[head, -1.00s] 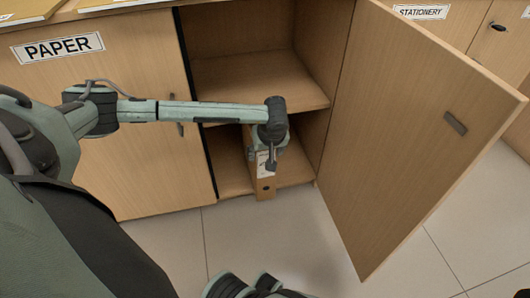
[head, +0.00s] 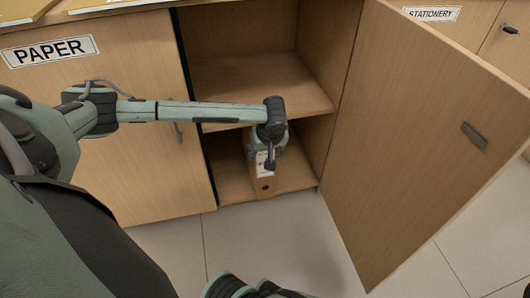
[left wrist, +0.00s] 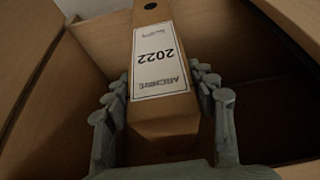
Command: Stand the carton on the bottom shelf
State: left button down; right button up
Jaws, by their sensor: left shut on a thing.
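The carton (head: 264,186) is a narrow brown box with a white label and a dark round hole. It stands roughly upright in the lower compartment, its near face about level with the front edge of the bottom shelf (head: 226,188). I cannot tell whether its base touches the shelf. My left gripper (head: 268,155) reaches in below the upper shelf and is shut on the carton. In the left wrist view my left gripper (left wrist: 163,98) has a finger along each side of the carton (left wrist: 160,118), whose label reads ARCHIVE 2022.
The open cabinet door (head: 415,140) stands to the right of the compartment. A shut door with a PAPER sign (head: 50,50) is at the left. The shelf beside the carton looks clear.

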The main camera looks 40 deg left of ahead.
pick_arm(q)
jog(key=shift+c, duration=2.3)
grip_release()
jog(key=shift+s+f, duration=0.15)
jog(key=shift+f, duration=0.05)
jog(key=v, duration=1.2)
jog(key=shift+r, duration=0.15)
